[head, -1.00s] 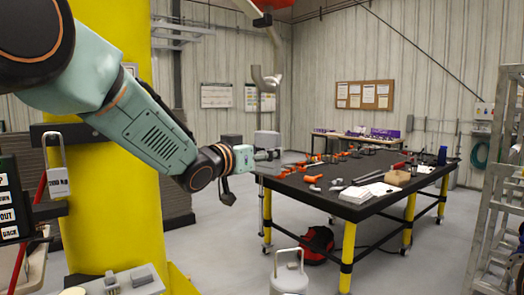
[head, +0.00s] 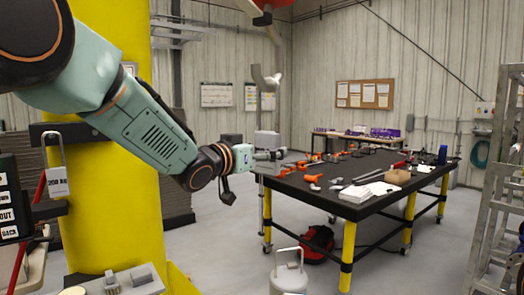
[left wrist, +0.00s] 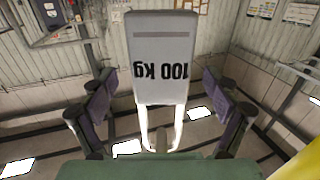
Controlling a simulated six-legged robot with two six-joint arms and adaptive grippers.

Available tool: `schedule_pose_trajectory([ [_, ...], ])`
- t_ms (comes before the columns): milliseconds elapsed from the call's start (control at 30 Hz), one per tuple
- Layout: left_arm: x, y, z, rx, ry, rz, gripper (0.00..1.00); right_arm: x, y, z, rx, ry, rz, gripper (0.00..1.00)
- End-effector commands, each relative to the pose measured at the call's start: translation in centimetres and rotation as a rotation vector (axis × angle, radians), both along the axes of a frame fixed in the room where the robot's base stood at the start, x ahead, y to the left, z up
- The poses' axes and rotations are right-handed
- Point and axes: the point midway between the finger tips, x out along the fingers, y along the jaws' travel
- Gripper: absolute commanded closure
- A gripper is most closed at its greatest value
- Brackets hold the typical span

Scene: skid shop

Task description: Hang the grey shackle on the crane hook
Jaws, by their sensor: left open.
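I cannot tell whether this is the grey shackle. A light tag marked "200 KG" (head: 57,182) hangs from a loop at far left. My right gripper is not in view.
A black-topped table (head: 310,190) with orange clamps and tools stands right of my left gripper. A yellow column (head: 105,225) is at left. A pale canister with a handle (head: 289,278) stands in front, and a metal frame (head: 490,220) at far right. Some floor is clear.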

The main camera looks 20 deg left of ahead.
Motion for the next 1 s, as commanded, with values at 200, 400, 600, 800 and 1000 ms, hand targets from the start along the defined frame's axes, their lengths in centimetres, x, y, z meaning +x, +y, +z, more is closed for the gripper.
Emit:
schedule_pose_trajectory([
  [200, -0.4, 0.2, -0.1, 0.000, 0.004, 0.001, 0.12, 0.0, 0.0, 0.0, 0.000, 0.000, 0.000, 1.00],
  [400, -2.9, 1.1, 0.1, -0.003, 0.003, 0.001, 0.12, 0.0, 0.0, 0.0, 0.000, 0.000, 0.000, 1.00],
  [600, -6.6, 2.5, 0.3, -0.008, 0.002, 0.002, 0.12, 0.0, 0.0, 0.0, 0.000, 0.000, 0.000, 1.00],
  [800, -9.5, 3.7, 0.4, -0.005, 0.001, 0.002, 0.12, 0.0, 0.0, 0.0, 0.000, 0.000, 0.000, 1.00],
  [1000, -10.9, 4.1, 0.3, -0.002, 0.002, 0.000, 0.12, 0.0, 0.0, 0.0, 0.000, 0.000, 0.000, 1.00],
])
